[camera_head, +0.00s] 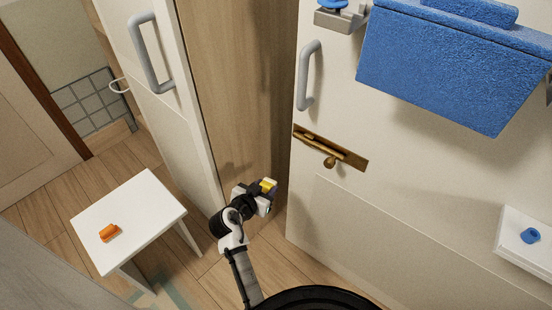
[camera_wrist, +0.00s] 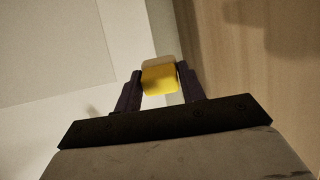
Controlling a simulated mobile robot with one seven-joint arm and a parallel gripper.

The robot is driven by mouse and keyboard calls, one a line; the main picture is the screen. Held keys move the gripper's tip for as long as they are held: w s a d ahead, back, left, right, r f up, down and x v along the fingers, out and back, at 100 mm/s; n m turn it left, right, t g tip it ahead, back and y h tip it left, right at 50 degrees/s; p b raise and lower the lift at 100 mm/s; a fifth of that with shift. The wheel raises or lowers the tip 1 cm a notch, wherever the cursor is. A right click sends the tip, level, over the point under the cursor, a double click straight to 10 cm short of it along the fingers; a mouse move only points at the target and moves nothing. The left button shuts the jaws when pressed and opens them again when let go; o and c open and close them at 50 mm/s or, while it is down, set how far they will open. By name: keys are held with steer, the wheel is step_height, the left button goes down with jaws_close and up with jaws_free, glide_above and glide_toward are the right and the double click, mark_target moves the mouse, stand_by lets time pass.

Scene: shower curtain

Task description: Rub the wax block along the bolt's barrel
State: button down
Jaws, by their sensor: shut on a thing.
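The yellow wax block (camera_wrist: 160,78) is held between the two dark fingers of my gripper (camera_wrist: 160,86) in the wrist view. In the head view the yellow block (camera_head: 268,185) shows at the tip of my gripper (camera_head: 264,190), which is low in front of the gap between two white panels. The brass bolt (camera_head: 331,147) lies on its plate on the right white panel, with a round knob below the barrel. The block is apart from the bolt, to its left and lower in the picture. The bolt is not seen in the wrist view.
A white stool (camera_head: 150,205) with an orange object (camera_head: 109,232) stands at left. Grey handles (camera_head: 308,75) stick out from both panels. A blue towel (camera_head: 450,65) hangs at upper right. A white shelf (camera_head: 508,240) with a small blue item (camera_head: 530,235) is at right.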

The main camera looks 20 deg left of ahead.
mark_target(315, 147)
steer(key=w+d+r+t+h, duration=0.1)
steer(key=w+r, duration=0.1)
steer(key=r, duration=0.2)
steer(key=w+d+r+m+t+h+p, duration=0.1)
steer(key=w+r+t, duration=0.1)
steer(key=r, duration=0.3)
steer(key=w+d+r+t+h, duration=0.1)
steer(key=w+d+r, duration=0.1)
steer(key=r, duration=0.3)
steer(key=shift+m+t, duration=0.3)
steer(key=shift+m, duration=0.1)
steer(key=s+d+b, duration=0.1)
steer(key=d, duration=0.5)
steer(key=shift+s+d+f, duration=0.15)
steer(key=shift+s+f, duration=0.05)
steer(key=shift+s, duration=0.05)
steer(key=c, duration=1.6)
jaws_free()
jaws_close()
